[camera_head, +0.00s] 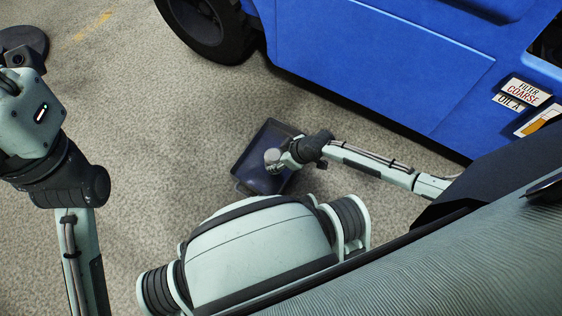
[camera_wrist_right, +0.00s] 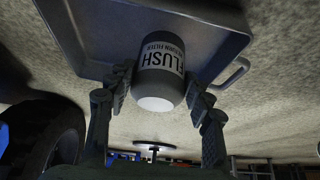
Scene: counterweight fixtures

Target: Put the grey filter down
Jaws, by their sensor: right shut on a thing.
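The grey filter (camera_wrist_right: 160,70) is a short cylinder with a pale label that reads "FLUSH RETURN FILTER" and a light end cap. My right gripper (camera_wrist_right: 158,88) is shut on it, with one finger on each side. In the head view the filter (camera_head: 272,156) shows as a small grey shape at the end of my right arm, over a dark tray (camera_head: 273,133). The tray (camera_wrist_right: 222,28) also lies behind the filter in the right wrist view. I cannot tell whether the filter touches the tray floor. My left arm shows at the left, but its fingers do not.
A blue vehicle (camera_head: 390,70) with a black wheel (camera_head: 208,28) stands behind and right of the tray. The speckled floor (camera_head: 150,110) left of the tray is clear.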

